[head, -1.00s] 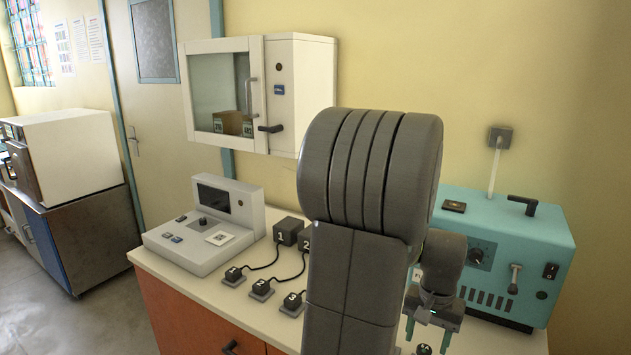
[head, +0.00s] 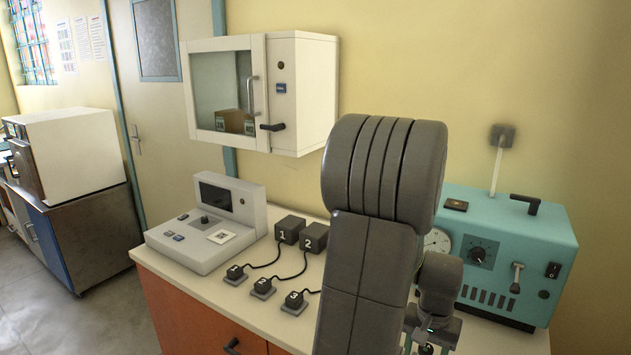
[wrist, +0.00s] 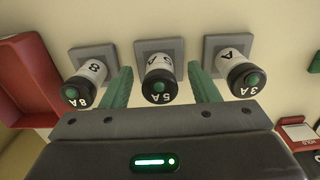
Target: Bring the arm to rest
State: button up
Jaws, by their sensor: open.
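My gripper (wrist: 163,90) shows in the wrist view with its two green fingers spread apart. It is open and nothing is held between the fingers. The fingers point toward a row of black-capped cylinders on grey square bases: one marked 8A (wrist: 86,85), one marked 5A (wrist: 158,82) and one marked 3A (wrist: 239,75). The 5A cylinder appears between the two fingers; I cannot tell the distance. In the head view my arm stands up in front of the bench, and my gripper is low at the right, partly hidden and cut by the lower edge.
A teal device (head: 520,245) stands close on the right of my arm. The bench (head: 215,290) bears a grey console (head: 205,235) and black blocks with cables (head: 289,229). A white cabinet (head: 310,95) hangs on the wall. A red tray (wrist: 25,85) lies left in the wrist view.

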notch_tip(320, 180, up, 13)
notch_tip(320, 180, down, 13)
jog(key=shift+f, duration=0.1)
jog(key=shift+r+p, duration=0.4)
jog(key=shift+p, duration=0.1)
notch_tip(320, 180, up, 6)
jog(key=p, duration=0.4)
jog(key=shift+f, duration=0.15)
